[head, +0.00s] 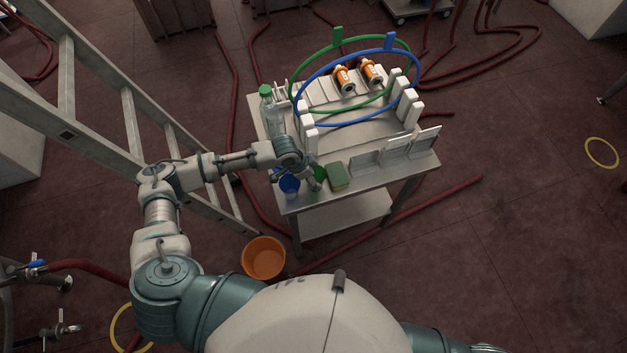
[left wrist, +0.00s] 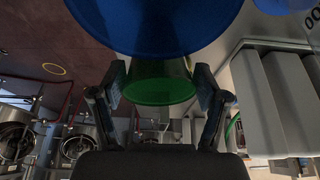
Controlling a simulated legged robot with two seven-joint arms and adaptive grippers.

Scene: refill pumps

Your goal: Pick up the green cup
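The green cup (head: 320,173) stands near the front left edge of the metal table, partly hidden by my left gripper (head: 311,178). In the left wrist view the green cup (left wrist: 160,88) is between the two fingers of my left gripper (left wrist: 160,75). The fingers are spread, one on each side of it, with what look like narrow gaps. A blue cup (head: 289,183) stands just left of the gripper; a large blue shape, apparently this cup (left wrist: 155,22), fills the top of the left wrist view.
A green and yellow sponge (head: 337,177) lies right of the green cup. A bottle with a green cap (head: 267,112) stands at the table's left. An orange bucket (head: 264,258) stands on the floor.

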